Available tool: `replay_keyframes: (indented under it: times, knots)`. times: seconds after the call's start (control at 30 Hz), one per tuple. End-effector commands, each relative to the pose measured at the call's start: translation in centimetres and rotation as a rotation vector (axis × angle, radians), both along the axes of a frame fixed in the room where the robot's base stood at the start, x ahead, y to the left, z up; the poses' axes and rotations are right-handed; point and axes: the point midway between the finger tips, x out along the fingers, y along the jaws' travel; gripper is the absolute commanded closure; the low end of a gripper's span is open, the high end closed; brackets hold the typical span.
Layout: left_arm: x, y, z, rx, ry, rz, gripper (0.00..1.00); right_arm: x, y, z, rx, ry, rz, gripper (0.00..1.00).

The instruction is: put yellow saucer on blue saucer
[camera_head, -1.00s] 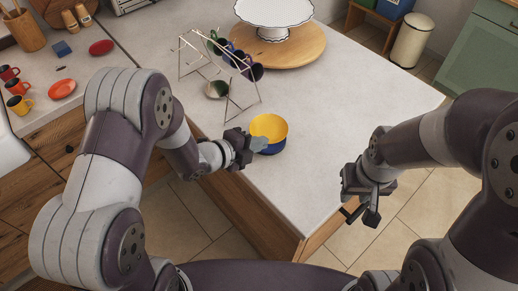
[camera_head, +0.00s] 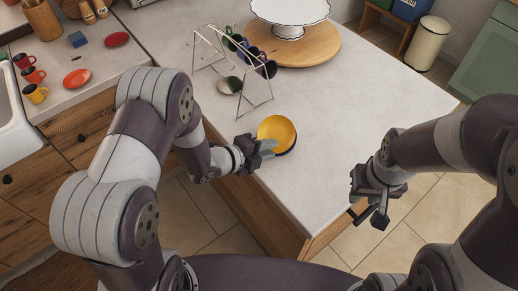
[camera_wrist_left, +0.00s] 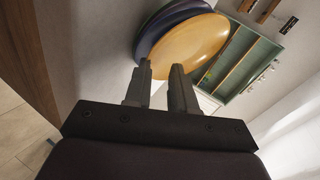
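The yellow saucer (camera_head: 277,130) lies over the blue saucer (camera_head: 287,151) near the counter's front edge; only a thin dark rim of the blue one shows below it. In the left wrist view the yellow saucer (camera_wrist_left: 188,48) is just beyond the fingertips, with the blue-purple saucer (camera_wrist_left: 148,40) behind it. A greenish rim also shows there. My left gripper (camera_head: 270,149) is at the near left edge of the saucers. Its fingers (camera_wrist_left: 161,72) are apart, with no saucer clearly clamped between them. My right gripper (camera_head: 371,214) is open and empty, right of the counter edge.
A wire rack (camera_head: 235,75) with dark mugs and a greenish dish stands behind the saucers. A white cake stand (camera_head: 290,32) sits on a round wooden board (camera_head: 318,48). Mugs and red and orange saucers are at the left. The counter right of the saucers is clear.

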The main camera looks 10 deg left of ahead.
Motion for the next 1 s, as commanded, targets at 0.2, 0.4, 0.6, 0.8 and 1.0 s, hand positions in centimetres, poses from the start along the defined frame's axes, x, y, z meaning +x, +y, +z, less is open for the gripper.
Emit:
replay_keyframes:
  times: [0.2,0.4,0.6,0.8,1.0]
  knots:
    - [-2.5,3.0,1.8,0.0,0.0,0.007,0.72,0.0,0.0,-0.3,0.0,0.0,0.0,0.67]
    - [-5.6,6.3,4.0,-0.001,-0.002,0.007,0.72,0.0,0.0,-0.3,0.0,0.0,0.0,0.67]
    - [-6.4,8.2,4.9,0.013,0.038,0.048,0.72,0.0,0.0,-0.3,0.0,0.0,0.0,0.67]
    - [-4.6,15.4,5.2,-0.021,0.557,0.816,0.72,0.0,0.0,-0.3,0.0,0.0,0.0,0.67]
    - [-12.2,15.8,7.2,-0.351,1.078,1.639,0.72,0.0,0.0,-0.3,0.0,0.0,0.0,0.67]
